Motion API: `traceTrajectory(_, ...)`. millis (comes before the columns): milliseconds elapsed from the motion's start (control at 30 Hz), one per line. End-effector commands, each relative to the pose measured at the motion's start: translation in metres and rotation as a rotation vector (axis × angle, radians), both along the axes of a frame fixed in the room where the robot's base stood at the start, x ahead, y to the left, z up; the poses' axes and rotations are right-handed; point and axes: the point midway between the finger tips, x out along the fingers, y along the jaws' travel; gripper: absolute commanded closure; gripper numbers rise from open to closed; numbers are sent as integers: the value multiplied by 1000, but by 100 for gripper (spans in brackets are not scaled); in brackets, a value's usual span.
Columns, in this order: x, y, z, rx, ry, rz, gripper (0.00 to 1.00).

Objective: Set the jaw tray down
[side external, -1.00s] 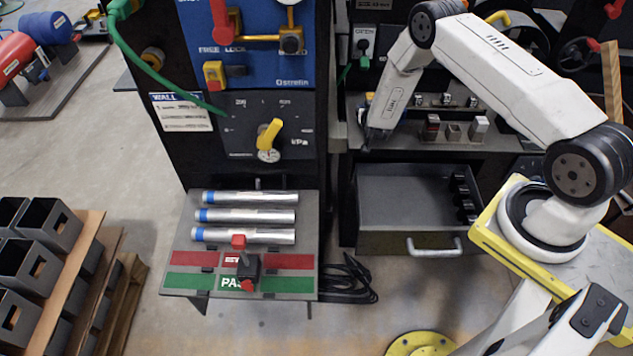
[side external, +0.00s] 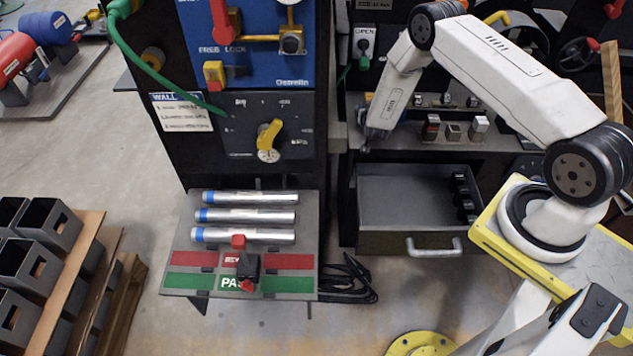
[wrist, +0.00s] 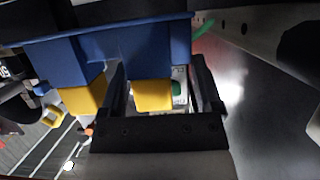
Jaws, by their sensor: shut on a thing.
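In the wrist view, my gripper (wrist: 160,72) has its two dark fingers on either side of a yellow block (wrist: 152,95). The block sits against a wide blue body (wrist: 140,45), which I take to be the jaw tray. Another yellow block (wrist: 82,98) shows on its left. My gripper is shut on this piece. In the side view, my gripper (side external: 376,132) points down in front of the dark machine, above the left end of the open drawer. The tray cannot be made out clearly there. What lies under it is hidden.
The open grey drawer (side external: 410,190) looks empty except for black holders along its right side. Small blocks (side external: 453,130) stand on the ledge above it. The cabinet (side external: 250,110) is close on the left, with a shelf of several silver rods (side external: 245,216) below.

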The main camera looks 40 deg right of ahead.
Motion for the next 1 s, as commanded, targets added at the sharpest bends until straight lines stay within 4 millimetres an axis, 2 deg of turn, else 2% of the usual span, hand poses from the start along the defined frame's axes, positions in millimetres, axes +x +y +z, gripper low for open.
traceTrajectory(333, 14, -6, -18, -4, -4, 0, 84)
traceTrajectory(733, 15, -6, -47, -3, -3, 1, 84)
traceTrajectory(867, 15, -5, -47, -3, -6, 0, 84)
traceTrajectory(1000, 17, -7, -37, -3, -7, 0, 84)
